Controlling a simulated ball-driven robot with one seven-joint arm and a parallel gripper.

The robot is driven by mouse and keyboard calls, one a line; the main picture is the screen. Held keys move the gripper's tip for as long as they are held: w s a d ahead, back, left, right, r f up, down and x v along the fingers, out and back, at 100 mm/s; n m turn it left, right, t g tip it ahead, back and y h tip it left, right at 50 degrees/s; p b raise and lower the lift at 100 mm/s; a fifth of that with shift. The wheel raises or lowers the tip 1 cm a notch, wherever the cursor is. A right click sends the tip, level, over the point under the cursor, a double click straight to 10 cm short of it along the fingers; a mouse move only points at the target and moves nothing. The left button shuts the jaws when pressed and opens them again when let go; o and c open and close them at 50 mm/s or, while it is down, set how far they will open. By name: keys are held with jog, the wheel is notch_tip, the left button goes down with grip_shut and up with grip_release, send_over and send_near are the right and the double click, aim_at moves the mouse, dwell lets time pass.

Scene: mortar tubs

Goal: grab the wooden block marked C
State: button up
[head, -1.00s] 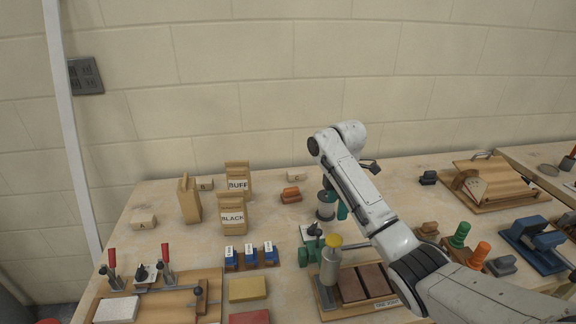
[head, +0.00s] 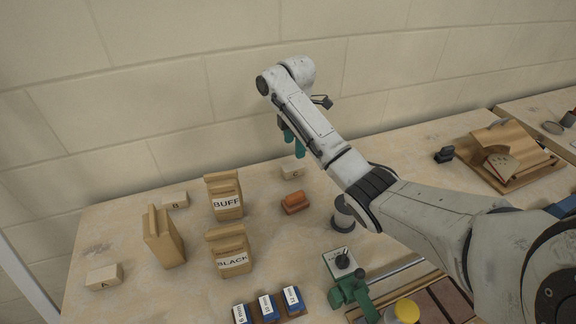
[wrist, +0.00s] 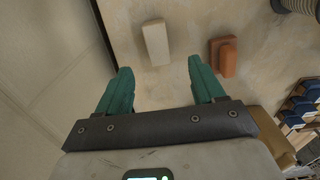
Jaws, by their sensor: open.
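The wooden block marked C (head: 292,172) lies on the table near the wall, behind the orange-brown block. In the wrist view a pale block (wrist: 156,42) that appears to be the same one lies ahead of my fingertips, slightly left of the middle of the gap. Its letter does not show there. My gripper (head: 294,144) has green fingers and is above the table close to block C. In the wrist view my gripper (wrist: 158,78) is open and empty, with nothing between its fingers. Blocks A (head: 104,276) and B (head: 175,200) stand farther left.
The orange-brown block (head: 295,203) sits just in front of C and also shows in the wrist view (wrist: 223,56). BUFF (head: 224,196) and BLACK (head: 229,251) packages stand to the left. A grey cylinder (head: 343,212) stands to the right. The wall is close behind.

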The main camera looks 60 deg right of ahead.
aim_at(293, 166)
notch_tip(293, 166, down, 5)
jog(key=shift+f+b, duration=0.1)
jog(key=shift+b, duration=0.3)
jog(key=shift+w+d+f+p, duration=0.1)
jog(key=shift+f+p, duration=0.1)
jog(key=shift+f, duration=1.05)
jog(key=shift+w+f+p, duration=0.1)
jog(key=shift+f+p, duration=0.05)
jog(key=shift+f, duration=1.1)
jog(key=c, duration=1)
